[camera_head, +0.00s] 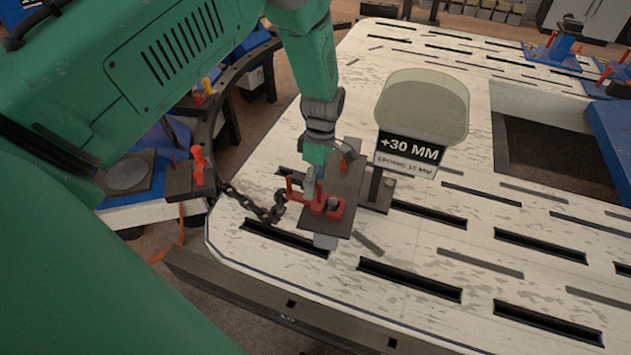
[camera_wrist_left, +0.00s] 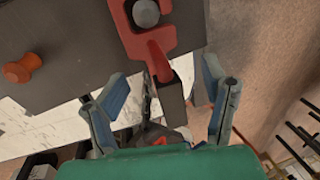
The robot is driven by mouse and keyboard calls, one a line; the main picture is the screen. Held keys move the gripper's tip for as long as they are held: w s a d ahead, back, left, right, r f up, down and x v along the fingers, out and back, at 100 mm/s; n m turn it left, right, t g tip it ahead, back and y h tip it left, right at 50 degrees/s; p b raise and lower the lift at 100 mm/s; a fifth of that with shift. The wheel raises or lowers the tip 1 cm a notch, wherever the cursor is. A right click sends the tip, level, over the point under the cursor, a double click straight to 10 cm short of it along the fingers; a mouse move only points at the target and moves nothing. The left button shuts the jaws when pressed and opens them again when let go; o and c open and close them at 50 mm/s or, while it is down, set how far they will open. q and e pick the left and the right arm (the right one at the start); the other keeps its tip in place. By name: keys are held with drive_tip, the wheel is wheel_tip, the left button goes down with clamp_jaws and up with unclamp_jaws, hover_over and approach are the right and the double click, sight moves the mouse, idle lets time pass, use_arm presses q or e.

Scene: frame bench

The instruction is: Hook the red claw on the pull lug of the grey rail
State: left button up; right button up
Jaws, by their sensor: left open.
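The red claw (camera_head: 322,206) lies on a dark grey plate (camera_head: 304,224), seemingly part of the grey rail, near the bench's left edge. In the left wrist view the claw (camera_wrist_left: 128,38) curves around a round grey post (camera_wrist_left: 146,13), which looks like the pull lug. I cannot tell how firmly it seats. My left gripper (camera_head: 311,182) is just above the claw's left end. In the left wrist view its blue fingers (camera_wrist_left: 165,88) are spread apart, with the claw's tail between them and no visible contact. The right gripper is out of view.
A dark chain (camera_head: 258,207) runs left from the claw to a stand with an orange-red peg (camera_head: 199,163). A "+30 MM" sign (camera_head: 410,150) stands right of the plate. The slotted white bench (camera_head: 440,225) is mostly clear, with a rectangular opening at right.

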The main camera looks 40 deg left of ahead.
use_arm(q)
drive_tip(key=v, duration=1.2)
drive_tip(key=shift+f, duration=0.1)
